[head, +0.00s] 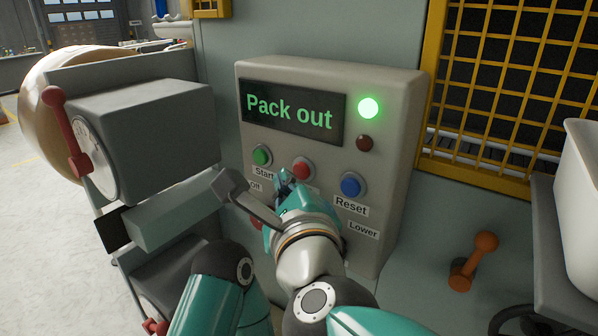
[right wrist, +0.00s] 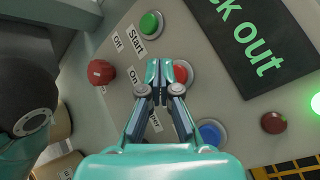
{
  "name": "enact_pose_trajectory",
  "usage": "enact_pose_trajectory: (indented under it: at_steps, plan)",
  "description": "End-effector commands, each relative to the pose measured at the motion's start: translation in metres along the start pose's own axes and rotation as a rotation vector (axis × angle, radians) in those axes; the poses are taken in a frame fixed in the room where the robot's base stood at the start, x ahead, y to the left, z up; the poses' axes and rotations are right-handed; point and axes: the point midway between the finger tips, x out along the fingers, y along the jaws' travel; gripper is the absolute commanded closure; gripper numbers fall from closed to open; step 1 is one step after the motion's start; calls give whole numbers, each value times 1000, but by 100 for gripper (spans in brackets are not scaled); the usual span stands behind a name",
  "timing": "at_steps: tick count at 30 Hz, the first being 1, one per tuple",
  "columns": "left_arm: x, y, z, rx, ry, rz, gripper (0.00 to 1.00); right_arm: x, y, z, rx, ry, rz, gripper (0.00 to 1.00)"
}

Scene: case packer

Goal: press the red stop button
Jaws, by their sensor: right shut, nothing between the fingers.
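The red stop button (head: 303,166) sits in a pale ring on the grey control panel (head: 390,165), between the green Start button and the blue Reset button. My right gripper (head: 285,180) is shut and empty, with its tips just below and left of the red button in the head view. In the right wrist view the gripper (right wrist: 165,70) overlaps the left part of the red button (right wrist: 181,73). The button's label is mostly hidden by the gripper. I cannot tell whether the tips touch the button or panel. My left gripper is not in view.
Close by are the green Start button (head: 262,155), the blue Reset button (head: 351,185) and another red knob (right wrist: 101,72). A dark red lamp (head: 365,143) and lit green lamp (head: 369,108) are above. The display (head: 290,112) reads "Pack out". An orange lever (head: 473,262) stands right.

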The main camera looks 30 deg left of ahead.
Motion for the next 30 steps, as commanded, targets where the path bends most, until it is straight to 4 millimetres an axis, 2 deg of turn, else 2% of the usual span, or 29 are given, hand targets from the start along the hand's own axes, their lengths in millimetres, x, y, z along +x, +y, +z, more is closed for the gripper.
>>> enact_pose_trajectory:
  at_steps: [30]
  plan:
    - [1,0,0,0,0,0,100,6,-5,-3,1,-1,0,100]
